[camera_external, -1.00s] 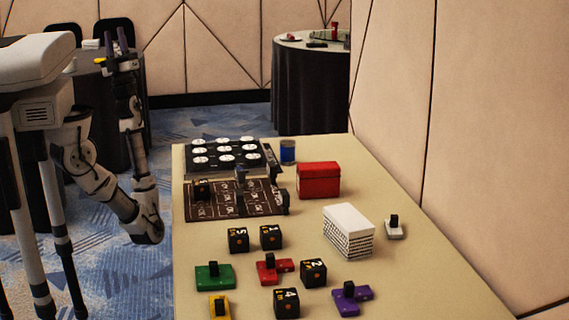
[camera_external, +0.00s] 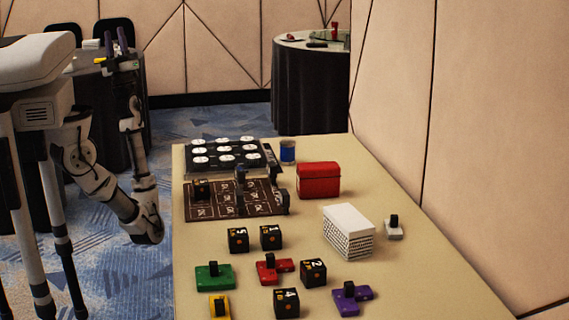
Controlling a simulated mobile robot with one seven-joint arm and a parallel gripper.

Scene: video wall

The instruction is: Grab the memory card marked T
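A black tray (camera_external: 188,160) at the far left of the table holds several white round pieces with small dark marks. In front of it lies a dark brown board (camera_external: 222,213) with rows of lightly marked squares. The marks are too small to read, so I cannot tell which piece is the memory card marked T. My gripper (camera_external: 116,36) is raised at the upper left, fingers pointing up, off the table and well away from the tray. Its two fingers stand apart with nothing between them.
Black numbered cubes (camera_external: 313,272) and coloured knobbed blocks, green (camera_external: 208,277), red (camera_external: 284,265), yellow (camera_external: 219,309) and purple (camera_external: 352,304), cover the near table. A red box (camera_external: 318,180), white box (camera_external: 347,228) and blue can (camera_external: 288,151) stand right. A wall borders the right side.

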